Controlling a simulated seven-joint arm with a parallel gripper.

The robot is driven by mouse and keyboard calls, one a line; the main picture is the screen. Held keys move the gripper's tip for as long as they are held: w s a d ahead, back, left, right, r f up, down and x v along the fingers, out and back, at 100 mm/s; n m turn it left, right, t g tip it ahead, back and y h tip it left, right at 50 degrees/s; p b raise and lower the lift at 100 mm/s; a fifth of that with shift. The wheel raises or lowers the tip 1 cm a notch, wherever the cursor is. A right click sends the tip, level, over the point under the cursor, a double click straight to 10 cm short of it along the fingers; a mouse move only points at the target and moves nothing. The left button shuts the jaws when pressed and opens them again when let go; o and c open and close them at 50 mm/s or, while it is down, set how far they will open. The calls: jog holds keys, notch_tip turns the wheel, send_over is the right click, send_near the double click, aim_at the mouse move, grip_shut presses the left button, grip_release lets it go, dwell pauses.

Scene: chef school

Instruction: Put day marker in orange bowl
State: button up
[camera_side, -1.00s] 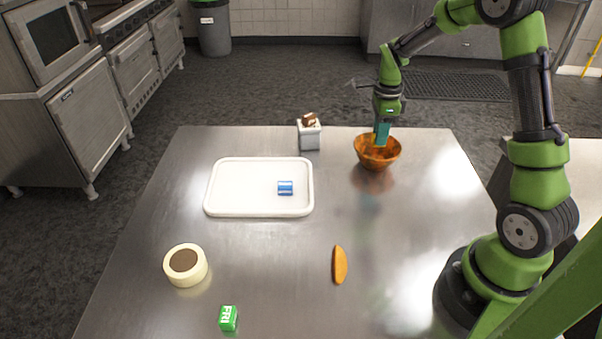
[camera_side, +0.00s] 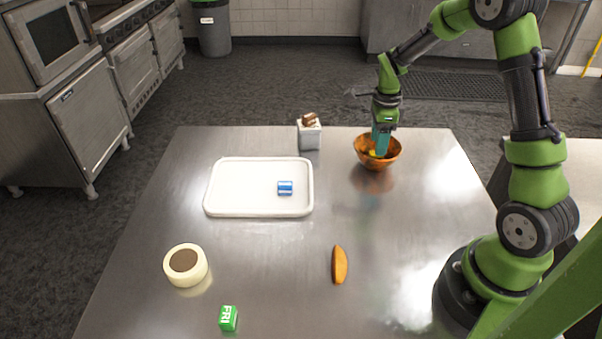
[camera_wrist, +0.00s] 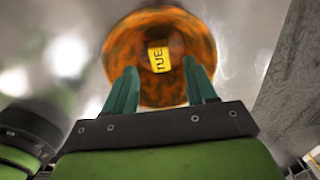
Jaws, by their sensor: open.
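The orange bowl (camera_side: 391,158) stands at the back right of the steel table, and its inside shows in the wrist view (camera_wrist: 121,62). A yellow day marker with the letters TUE (camera_wrist: 158,59) lies inside the bowl; a bit of its yellow also shows in the side view (camera_side: 372,153). My gripper (camera_side: 380,153) points down at the bowl. In the wrist view its teal fingers (camera_wrist: 160,82) are apart with nothing between them, and the marker lies beyond the tips. A green day marker with FRI (camera_side: 228,318) stands at the table's front left.
A white tray (camera_side: 235,208) holds a small blue-and-white block (camera_side: 285,188). A white container with brown pieces (camera_side: 309,135) stands left of the bowl. The table's centre is clear.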

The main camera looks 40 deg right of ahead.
dwell(0.4)
notch_tip(320, 180, up, 7)
dwell(0.4)
jog(key=s+a+r+n+t, duration=0.2)
jog(key=s+a+r+n, duration=0.2)
jog(key=s+a+n, duration=0.1)
jog(key=s+a+r+n+t+y, duration=0.1)
jog(key=s+a+r+n, duration=0.3)
jog(key=a+n, duration=0.4)
jog(key=s+a+r+n+t+y, duration=0.1)
jog(key=s+a+r+n+t, duration=0.3)
jog(key=a+n, duration=0.3)
jog(key=s+n, duration=0.1)
jog(key=n, duration=0.2)
jog(key=shift+s+a+r, duration=0.15)
jog(key=shift+s, duration=0.2)
